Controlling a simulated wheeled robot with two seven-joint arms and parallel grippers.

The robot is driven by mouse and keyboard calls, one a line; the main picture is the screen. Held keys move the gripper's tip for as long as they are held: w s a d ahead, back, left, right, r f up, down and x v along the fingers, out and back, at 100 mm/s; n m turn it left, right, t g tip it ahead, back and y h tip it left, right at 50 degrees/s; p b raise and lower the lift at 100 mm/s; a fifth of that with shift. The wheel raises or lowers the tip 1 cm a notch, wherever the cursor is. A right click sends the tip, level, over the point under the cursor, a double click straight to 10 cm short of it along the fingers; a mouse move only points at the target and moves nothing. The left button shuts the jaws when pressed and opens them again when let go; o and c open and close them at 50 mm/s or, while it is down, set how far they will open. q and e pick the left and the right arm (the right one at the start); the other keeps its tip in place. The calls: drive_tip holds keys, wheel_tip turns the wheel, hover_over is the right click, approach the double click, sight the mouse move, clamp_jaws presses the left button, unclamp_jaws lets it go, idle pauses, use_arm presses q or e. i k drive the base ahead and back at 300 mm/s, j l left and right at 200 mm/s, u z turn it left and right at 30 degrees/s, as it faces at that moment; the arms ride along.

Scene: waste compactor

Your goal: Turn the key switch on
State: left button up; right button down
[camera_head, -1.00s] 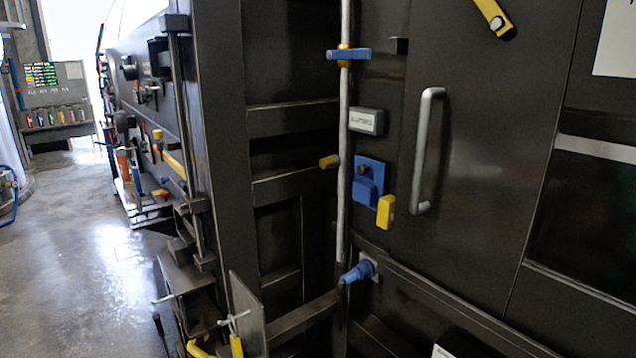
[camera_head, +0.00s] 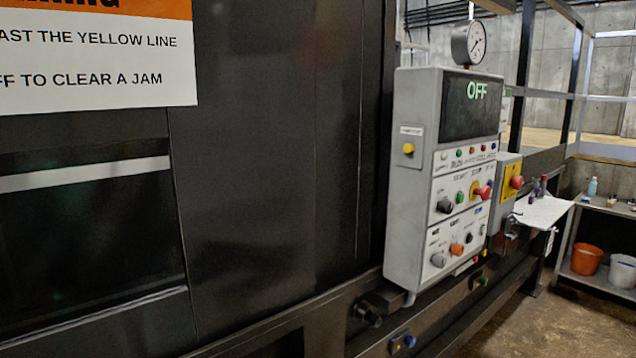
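A grey control box (camera_head: 408,170) is mounted on the dark machine, right of the middle in the head view. Its dark screen (camera_head: 470,106) reads "OFF" in green. Its front carries rows of small coloured buttons and knobs, with a red knob (camera_head: 486,193) sticking out. A yellow button (camera_head: 408,148) is on its left side. Which control is the key switch is too small to tell. Neither of my grippers is in view.
A round gauge (camera_head: 468,43) stands on top of the box. A smaller box with a red button (camera_head: 516,182) is beside it. A shelf (camera_head: 600,207) with buckets stands at the right. Dark machine panels (camera_head: 270,180) fill the left; floor (camera_head: 545,325) shows at lower right.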

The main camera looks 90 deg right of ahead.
sight(445, 205)
drive_tip(key=z, duration=3.55)
